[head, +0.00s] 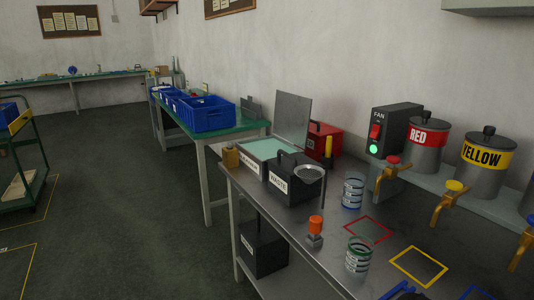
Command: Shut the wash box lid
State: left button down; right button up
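The wash box (250,163) stands at the far left end of the steel bench, a shallow box with a pale green inside and a small label on its front that I cannot read surely. Its grey flat lid (293,118) stands open, nearly upright, along the box's back right side. A black box labelled WASTE (284,188) with a handle on top stands close in front and hides part of the wash box.
A funnel-like dish (309,174), two striped cans (352,193) (358,256) and an orange-topped stamp (315,228) are on the bench. Red and yellow tap tanks (428,148) (488,155) line the right.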

aim_at(292, 112)
jog(key=i+j, duration=0.3)
jog(key=i+j+z, duration=0.1)
jog(key=i+j, duration=0.25)
jog(key=j, duration=0.15)
jog(key=i+j, duration=0.3)
jog(key=j, duration=0.15)
jog(key=i+j, duration=0.3)
jog(key=j, duration=0.15)
jog(key=i+j+z, duration=0.1)
jog(key=i+j, duration=0.5)
jog(key=j, duration=0.25)
